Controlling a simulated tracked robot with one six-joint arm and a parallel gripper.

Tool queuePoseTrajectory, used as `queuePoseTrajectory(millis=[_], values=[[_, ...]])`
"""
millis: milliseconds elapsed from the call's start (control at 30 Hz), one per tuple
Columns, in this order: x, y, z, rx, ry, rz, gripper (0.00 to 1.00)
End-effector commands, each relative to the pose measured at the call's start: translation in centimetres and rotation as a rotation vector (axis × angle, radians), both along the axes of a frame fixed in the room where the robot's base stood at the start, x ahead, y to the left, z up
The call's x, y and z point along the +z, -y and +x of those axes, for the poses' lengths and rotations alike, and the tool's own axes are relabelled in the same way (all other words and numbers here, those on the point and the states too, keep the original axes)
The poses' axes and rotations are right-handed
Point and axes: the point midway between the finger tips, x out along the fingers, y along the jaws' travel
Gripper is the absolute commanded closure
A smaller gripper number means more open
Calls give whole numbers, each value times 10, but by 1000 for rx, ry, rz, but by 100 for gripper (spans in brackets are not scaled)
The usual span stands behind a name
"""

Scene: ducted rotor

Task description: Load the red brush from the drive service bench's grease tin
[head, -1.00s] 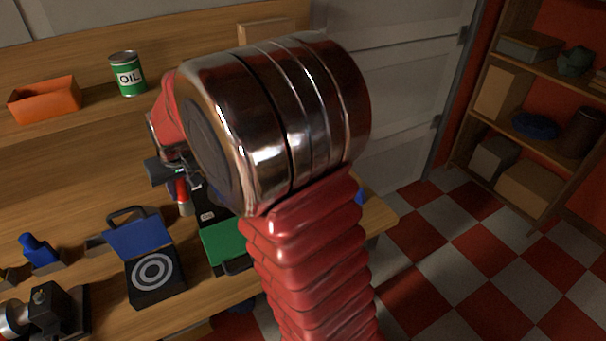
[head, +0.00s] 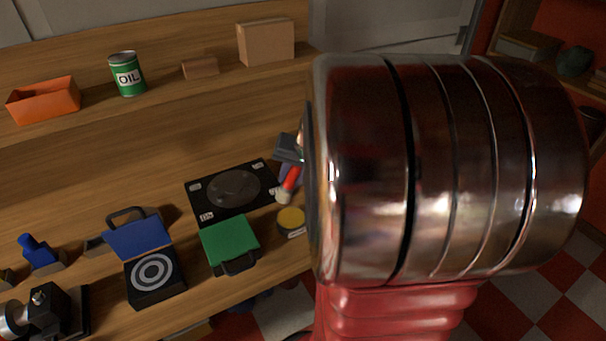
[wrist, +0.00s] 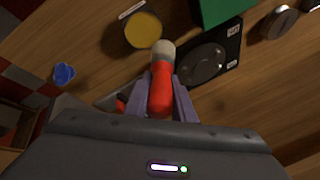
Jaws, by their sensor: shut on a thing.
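The red brush (wrist: 161,88) is held between the two fingers of my gripper (wrist: 162,101), its pale bristle end pointing away from the palm. In the head view the brush (head: 290,179) hangs tilted with its bristles down, above the bench and partly hidden by my arm. My gripper (head: 289,160) is mostly hidden there too. A round tin with a yellow top (head: 291,220), which looks like the grease tin, stands just below and right of the bristles. It also shows in the wrist view (wrist: 142,30), just beyond the bristle tip. I see a gap between bristles and tin.
A black plate with a round disc (head: 215,207) lies left of the brush. A green case (head: 229,243) stands left of the tin, and a blue case (head: 138,236) farther left. An oil can (head: 127,75) and orange bin (head: 43,101) are on the back shelf.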

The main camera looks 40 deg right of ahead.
Motion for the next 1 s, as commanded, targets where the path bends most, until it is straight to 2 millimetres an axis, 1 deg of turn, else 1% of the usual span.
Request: queuePoseTrajectory(millis=[33, 100, 200, 633, 767, 1000], values=[[1, 6, -8, -25, 6, 4, 100], [1, 10, -14, -46, 12, 11, 100], [2, 12, -19, -61, 16, 16, 100], [0, 12, -18, -60, 17, 16, 100], [-5, 12, -18, -60, 16, 17, 100], [-23, 11, -18, -60, 14, 18, 100]])
